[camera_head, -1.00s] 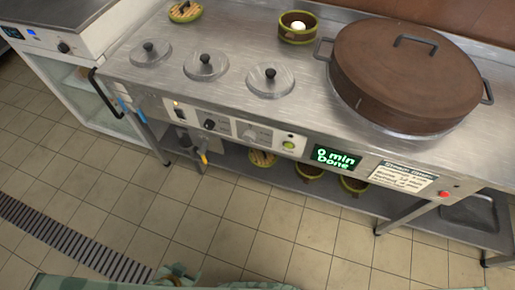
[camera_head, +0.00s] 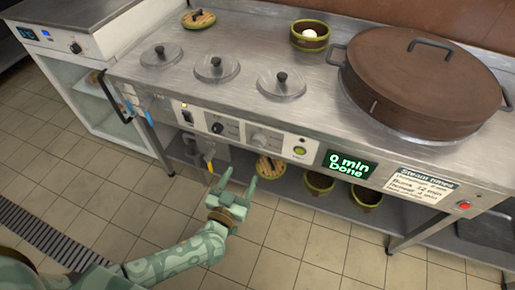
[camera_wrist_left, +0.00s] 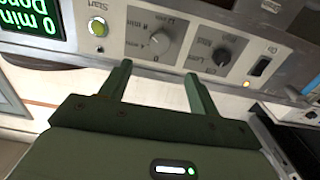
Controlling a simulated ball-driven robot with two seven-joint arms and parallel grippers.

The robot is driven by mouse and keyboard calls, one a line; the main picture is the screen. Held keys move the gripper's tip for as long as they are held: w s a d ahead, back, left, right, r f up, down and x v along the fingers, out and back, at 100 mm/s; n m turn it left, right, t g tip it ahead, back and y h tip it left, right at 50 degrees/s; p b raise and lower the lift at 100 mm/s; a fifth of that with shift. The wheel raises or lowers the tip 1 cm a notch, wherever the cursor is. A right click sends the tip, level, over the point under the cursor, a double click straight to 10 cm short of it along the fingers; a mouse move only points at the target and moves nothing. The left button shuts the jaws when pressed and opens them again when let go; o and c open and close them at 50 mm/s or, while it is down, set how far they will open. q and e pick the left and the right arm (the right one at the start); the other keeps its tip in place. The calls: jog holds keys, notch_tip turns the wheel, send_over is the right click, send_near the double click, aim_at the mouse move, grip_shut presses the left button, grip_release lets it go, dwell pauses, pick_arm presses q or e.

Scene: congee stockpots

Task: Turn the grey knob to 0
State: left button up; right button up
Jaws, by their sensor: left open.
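The grey knob (camera_head: 259,138) is on the white control panel at the front of the steel counter. In the left wrist view, which is upside down, the grey knob (camera_wrist_left: 161,41) has a min scale around it; its exact setting is too small to tell. My left gripper (camera_head: 239,177) is open and empty, in front of and below the panel. In the wrist view its fingertips (camera_wrist_left: 158,71) point towards the grey knob and are apart from it. My right gripper is not in view.
A black knob (camera_head: 217,128) sits left of the grey one, and a green Start button (camera_head: 299,151) to its right. The display (camera_head: 350,164) reads 0 min Done. A shelf with pots (camera_head: 318,183) lies below. A large brown-lidded pot (camera_head: 425,85) stands on the counter.

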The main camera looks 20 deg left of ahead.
aim_at(257, 144)
pick_arm(q)
jog(key=w+b, duration=0.1)
jog(key=w, duration=0.2)
jog(key=w+b, duration=0.1)
jog(key=w, duration=0.3)
jog(key=w+b, duration=0.1)
jog(key=w, duration=0.3)
jog(key=shift+w+d+f+b, duration=0.15)
jog(key=shift+d+f+b, duration=0.1)
jog(key=shift+b, duration=0.15)
jog(key=shift+w+r, duration=0.15)
jog(key=shift+w, duration=0.4)
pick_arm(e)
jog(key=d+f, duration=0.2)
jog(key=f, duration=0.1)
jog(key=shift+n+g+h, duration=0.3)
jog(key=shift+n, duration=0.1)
pick_arm(q)
jog(key=c, duration=1)
